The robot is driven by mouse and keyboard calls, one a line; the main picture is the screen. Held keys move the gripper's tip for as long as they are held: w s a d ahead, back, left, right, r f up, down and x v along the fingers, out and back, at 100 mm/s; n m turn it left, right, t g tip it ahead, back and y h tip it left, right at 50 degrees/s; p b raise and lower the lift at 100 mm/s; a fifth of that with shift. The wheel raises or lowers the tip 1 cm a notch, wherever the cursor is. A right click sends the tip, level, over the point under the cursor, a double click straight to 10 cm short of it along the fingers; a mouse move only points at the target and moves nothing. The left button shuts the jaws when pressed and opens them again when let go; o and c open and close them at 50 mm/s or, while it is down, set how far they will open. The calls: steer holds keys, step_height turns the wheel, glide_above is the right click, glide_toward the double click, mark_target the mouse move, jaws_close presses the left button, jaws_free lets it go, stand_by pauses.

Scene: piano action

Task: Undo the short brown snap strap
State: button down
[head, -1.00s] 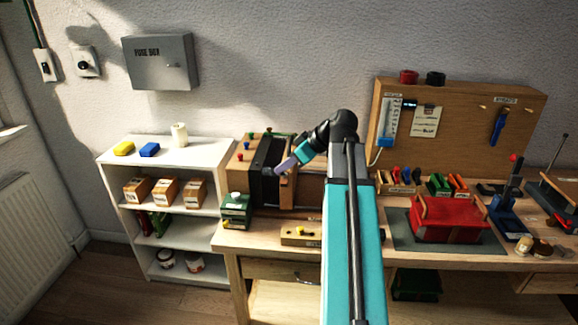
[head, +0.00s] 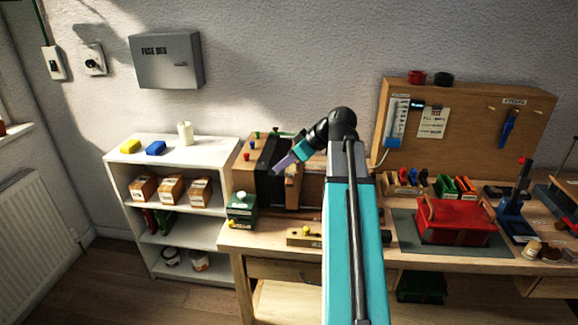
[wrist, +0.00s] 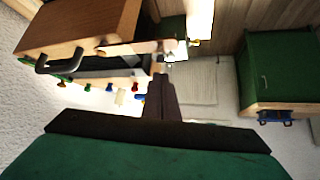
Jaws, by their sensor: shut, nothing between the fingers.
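A wooden case with a dark middle section (head: 268,170) stands at the left end of the workbench. I cannot pick out the short brown snap strap for certain. My gripper (head: 285,163) is over this case in the head view and hides part of it. In the wrist view my gripper (wrist: 161,92) shows as narrow dark fingers, shut and empty. There, a wooden body with a dark handle (wrist: 58,55) lies at upper left. A thin tan strip (wrist: 135,47) runs along it, apart from the fingertips; I cannot tell whether it is the strap.
A green box (head: 240,209) and a small wooden block with a yellow knob (head: 301,236) stand near the bench's left front. A red case (head: 455,221) sits on a mat to the right. A white shelf (head: 182,225) stands left of the bench.

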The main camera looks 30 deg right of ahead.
steer(key=w+r+b+v, duration=0.1)
steer(key=v, duration=0.8)
steer(key=shift+w+d+b, duration=0.15)
steer(key=shift+d+b, duration=0.2)
steer(key=shift+b, duration=0.05)
stand_by(0.5)
